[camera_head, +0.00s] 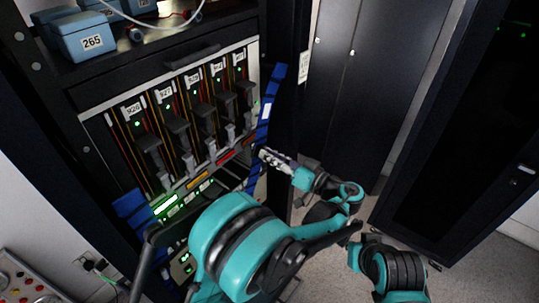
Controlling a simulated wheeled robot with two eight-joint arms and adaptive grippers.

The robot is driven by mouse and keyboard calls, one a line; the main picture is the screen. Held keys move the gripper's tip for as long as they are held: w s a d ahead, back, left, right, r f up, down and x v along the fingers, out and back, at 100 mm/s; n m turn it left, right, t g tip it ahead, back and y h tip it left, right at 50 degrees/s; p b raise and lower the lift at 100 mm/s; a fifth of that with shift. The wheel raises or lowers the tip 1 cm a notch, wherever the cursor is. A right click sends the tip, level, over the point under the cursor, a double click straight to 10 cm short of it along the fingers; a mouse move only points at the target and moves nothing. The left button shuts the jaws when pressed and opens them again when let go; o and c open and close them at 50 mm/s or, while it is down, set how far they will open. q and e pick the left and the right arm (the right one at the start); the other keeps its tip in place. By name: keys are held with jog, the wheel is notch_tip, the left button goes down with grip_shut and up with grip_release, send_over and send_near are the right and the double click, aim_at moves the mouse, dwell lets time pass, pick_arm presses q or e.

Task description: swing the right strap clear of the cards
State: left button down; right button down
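The right strap (266,112) is a long blue band. It runs down the right edge of the card rack, right of the row of cards, and its lower part continues below my gripper. Several dark upright cards (193,120) with white number labels stand in the rack. My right gripper is not in view.
Another blue strap piece (131,204) lies at the rack's lower left. Blue boxes (88,38), one labelled 265, and a white cable stand on top. Dark cabinets (350,75) stand to the right. A panel with buttons (22,278) is at lower left.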

pick_arm(q)
jog(key=w+d+f+n+b, duration=0.2)
jog(key=w+d+n, duration=0.2)
jog(key=w, duration=0.3)
jog(key=shift+d, duration=0.3)
jog(key=shift+f, duration=0.1)
jog(key=c, duration=1.7)
grip_release()
jog(key=shift+o, duration=0.8)
jog(key=shift+w+a, duration=0.1)
jog(key=shift+a, duration=0.05)
